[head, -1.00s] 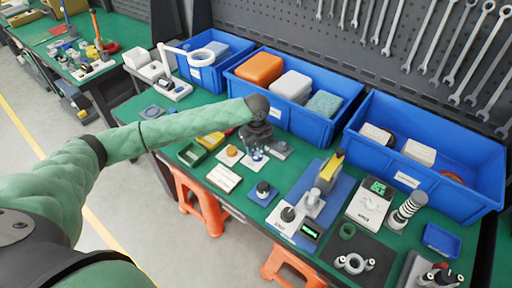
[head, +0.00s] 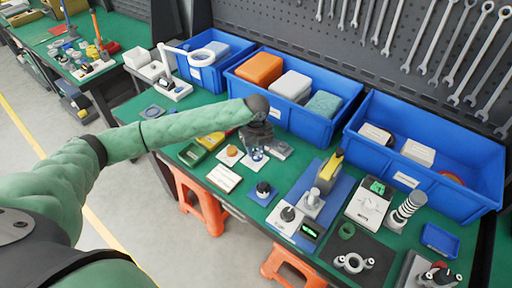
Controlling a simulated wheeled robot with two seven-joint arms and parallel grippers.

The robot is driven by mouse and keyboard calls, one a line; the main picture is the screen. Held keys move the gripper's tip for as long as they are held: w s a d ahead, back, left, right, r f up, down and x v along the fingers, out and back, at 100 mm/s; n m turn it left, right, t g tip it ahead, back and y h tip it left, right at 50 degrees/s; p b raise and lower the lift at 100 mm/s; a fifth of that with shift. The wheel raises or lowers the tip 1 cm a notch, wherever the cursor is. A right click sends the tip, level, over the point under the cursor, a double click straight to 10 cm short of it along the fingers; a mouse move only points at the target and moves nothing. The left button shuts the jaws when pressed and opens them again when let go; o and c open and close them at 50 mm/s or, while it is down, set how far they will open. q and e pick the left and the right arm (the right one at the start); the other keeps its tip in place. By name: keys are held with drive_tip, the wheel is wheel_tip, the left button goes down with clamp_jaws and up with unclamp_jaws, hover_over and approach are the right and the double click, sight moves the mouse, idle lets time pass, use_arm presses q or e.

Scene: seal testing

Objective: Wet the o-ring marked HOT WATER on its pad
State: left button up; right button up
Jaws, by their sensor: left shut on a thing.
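My left gripper (head: 258,151) is low over the green workbench, in front of the middle blue bin. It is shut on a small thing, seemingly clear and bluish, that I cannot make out. A small white pad with an orange round piece (head: 232,151) is just left of the gripper. A white card (head: 223,178) lies in front of it, and a blue pad (head: 262,194) with a dark knob-like piece lies nearer the front edge. The HOT WATER marking is too small to read, so I cannot tell which piece is the o-ring or its pad. My right gripper is out of view.
Blue bins (head: 301,124) line the back with orange, white and teal blocks. A yellow-topped device (head: 327,172) stands on a blue mat right of the gripper. A scale-like white device (head: 369,205) and a dark mat (head: 380,250) lie further right. Wrenches hang behind.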

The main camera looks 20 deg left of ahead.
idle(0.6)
use_arm(q)
drive_tip(key=shift+r+p, duration=2.25)
drive_tip(key=shift+r, duration=0.25)
